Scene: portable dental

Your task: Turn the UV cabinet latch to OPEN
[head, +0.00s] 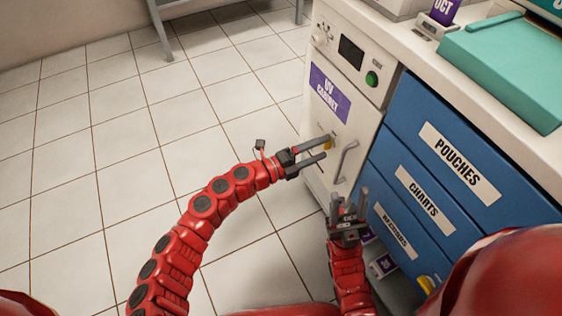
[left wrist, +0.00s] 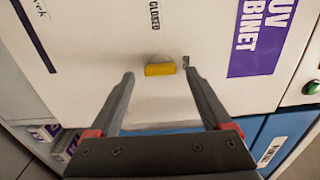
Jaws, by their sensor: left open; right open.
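The white UV cabinet (head: 318,131) has a small yellow latch (head: 328,144) on its door. In the left wrist view the latch (left wrist: 160,69) is a short yellow bar lying sideways in the picture, with the word CLOSED (left wrist: 154,15) above it. My left gripper (head: 327,148) is open at the door. Its fingertips (left wrist: 159,73) are on either side of the latch, with a gap at the left tip; I cannot tell how far in front of the door they are. My right gripper (head: 348,202) is open and empty, lower, near the cabinet's bottom and the drawers.
A grey door handle (head: 346,161) is right of the latch, close to my left fingers. Blue drawers (head: 408,113) adjoin the cabinet on the right. A teal case (head: 500,62) lies on the counter. Open tiled floor (head: 110,130) is to the left.

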